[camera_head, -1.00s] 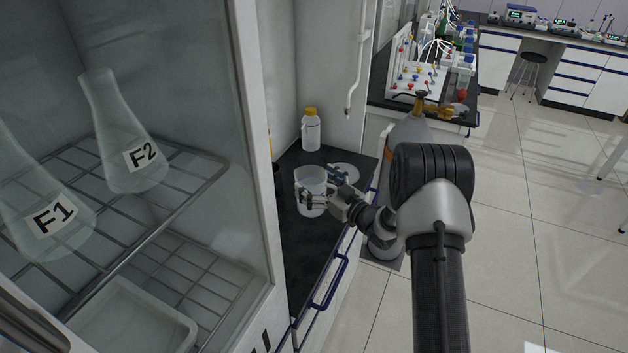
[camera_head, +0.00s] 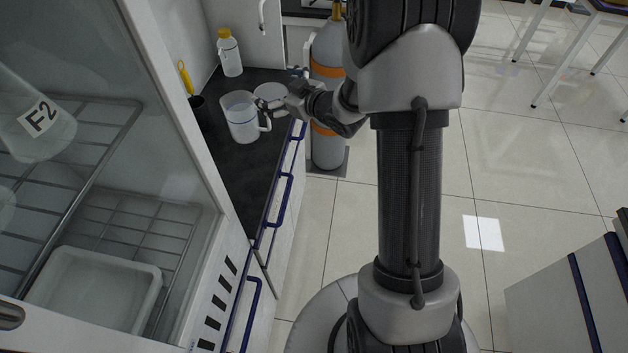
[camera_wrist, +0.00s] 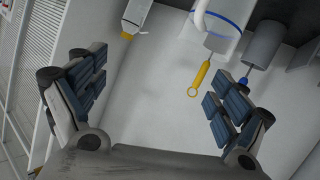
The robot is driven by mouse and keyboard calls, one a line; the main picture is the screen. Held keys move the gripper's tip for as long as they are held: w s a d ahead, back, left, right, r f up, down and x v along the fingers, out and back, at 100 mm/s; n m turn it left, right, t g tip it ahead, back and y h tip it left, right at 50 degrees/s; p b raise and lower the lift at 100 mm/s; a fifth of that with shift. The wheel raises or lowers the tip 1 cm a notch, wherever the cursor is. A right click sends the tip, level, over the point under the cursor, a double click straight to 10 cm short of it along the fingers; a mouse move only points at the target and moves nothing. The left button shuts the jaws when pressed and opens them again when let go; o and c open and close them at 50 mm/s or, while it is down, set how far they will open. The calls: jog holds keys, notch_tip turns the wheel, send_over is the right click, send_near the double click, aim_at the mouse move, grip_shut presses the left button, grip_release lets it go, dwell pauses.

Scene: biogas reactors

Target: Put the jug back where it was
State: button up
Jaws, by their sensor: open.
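The jug (camera_head: 240,118), a clear vessel with a handle on its right, stands upright on the black counter (camera_head: 245,165). Its blue-lined rim and white handle show at the top of the wrist view (camera_wrist: 222,18). My gripper (camera_head: 280,100) is just right of the jug's handle, apart from it as far as I can tell. In the wrist view the two padded fingers (camera_wrist: 155,97) are spread wide with nothing between them.
A white round disc (camera_head: 271,92) lies on the counter behind my gripper. A yellow-capped bottle (camera_head: 229,55) stands at the back. A dark cup with a yellow tool (camera_head: 184,76) is left of the jug. A gas cylinder (camera_head: 328,75) stands beyond the counter's right edge.

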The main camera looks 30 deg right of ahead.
jog(key=s+r+m+g+h, duration=0.4)
jog(key=s+r+h, duration=0.2)
jog(key=s+r, duration=0.75)
jog(key=s+a+f+m+g+y, duration=0.1)
jog(key=s+a, duration=0.3)
jog(key=s, duration=0.9)
jog(key=s+a+f+g+y, duration=0.1)
jog(key=s+a+g, duration=0.3)
jog(key=s, duration=0.9)
jog(key=shift+a+f+m, duration=0.15)
jog(key=shift+f+m, duration=0.15)
jog(key=shift+m, duration=0.1)
